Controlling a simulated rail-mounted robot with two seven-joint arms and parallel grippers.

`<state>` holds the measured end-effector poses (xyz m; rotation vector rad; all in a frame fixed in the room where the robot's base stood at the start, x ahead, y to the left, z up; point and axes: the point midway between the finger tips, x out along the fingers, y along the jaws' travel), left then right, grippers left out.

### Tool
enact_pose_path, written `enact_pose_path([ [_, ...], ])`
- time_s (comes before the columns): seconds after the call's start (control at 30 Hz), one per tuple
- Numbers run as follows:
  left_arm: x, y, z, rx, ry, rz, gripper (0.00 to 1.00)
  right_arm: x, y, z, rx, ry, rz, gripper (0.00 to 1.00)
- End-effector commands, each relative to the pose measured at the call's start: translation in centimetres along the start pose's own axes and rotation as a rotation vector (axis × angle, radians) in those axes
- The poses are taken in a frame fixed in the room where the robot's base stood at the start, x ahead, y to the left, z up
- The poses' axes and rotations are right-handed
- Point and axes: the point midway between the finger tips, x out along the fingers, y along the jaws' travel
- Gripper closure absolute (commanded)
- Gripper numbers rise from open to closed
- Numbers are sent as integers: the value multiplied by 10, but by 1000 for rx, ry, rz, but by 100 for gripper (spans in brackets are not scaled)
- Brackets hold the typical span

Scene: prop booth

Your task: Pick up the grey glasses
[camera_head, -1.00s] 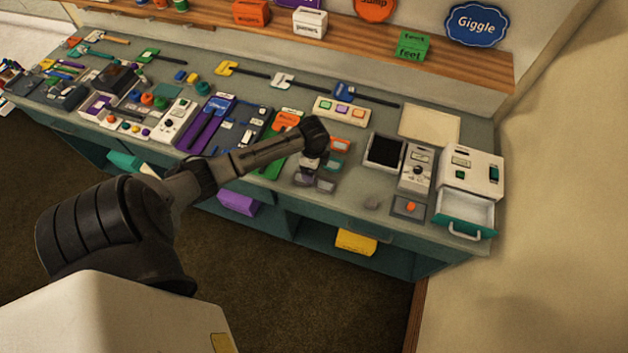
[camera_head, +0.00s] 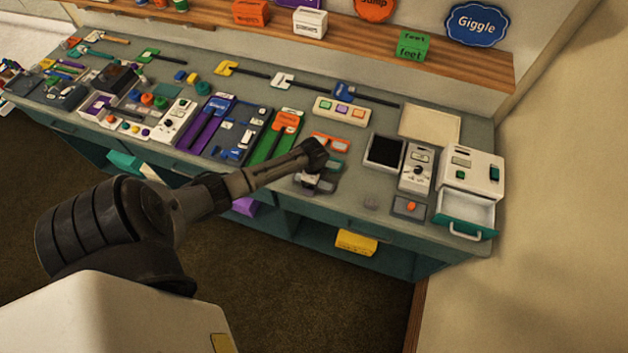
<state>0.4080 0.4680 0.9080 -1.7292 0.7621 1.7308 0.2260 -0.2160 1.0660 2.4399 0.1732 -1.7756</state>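My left arm reaches in from the left over the counter, and its gripper (camera_head: 314,178) is low over the small group of glasses near the counter's front edge. A pair of grey glasses (camera_head: 325,186) shows just below and beside the fingers, partly hidden by them. Orange glasses (camera_head: 335,142) lie just behind, next to the wrist, with a dark teal-toned pair close to them. The fingers are small and dark here, so I cannot tell if they are open, or shut on the glasses. My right gripper is not in view.
Right of the glasses are a black-screened tray (camera_head: 384,152), a grey control box (camera_head: 416,167) and a white cabinet with an open teal drawer (camera_head: 465,215).

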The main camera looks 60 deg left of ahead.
Motion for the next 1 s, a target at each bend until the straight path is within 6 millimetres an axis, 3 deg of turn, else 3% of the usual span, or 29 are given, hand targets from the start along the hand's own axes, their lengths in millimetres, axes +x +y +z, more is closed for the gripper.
enact_pose_path([
  [0.23, 1, 0, 0, 0, 0, 0, 14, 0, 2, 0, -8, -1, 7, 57],
  [0.77, 1, 0, 0, 0, 0, 0, 64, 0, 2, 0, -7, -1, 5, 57],
  [1.0, 0, 0, 0, 0, 0, 0, 67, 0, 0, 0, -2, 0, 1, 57],
])
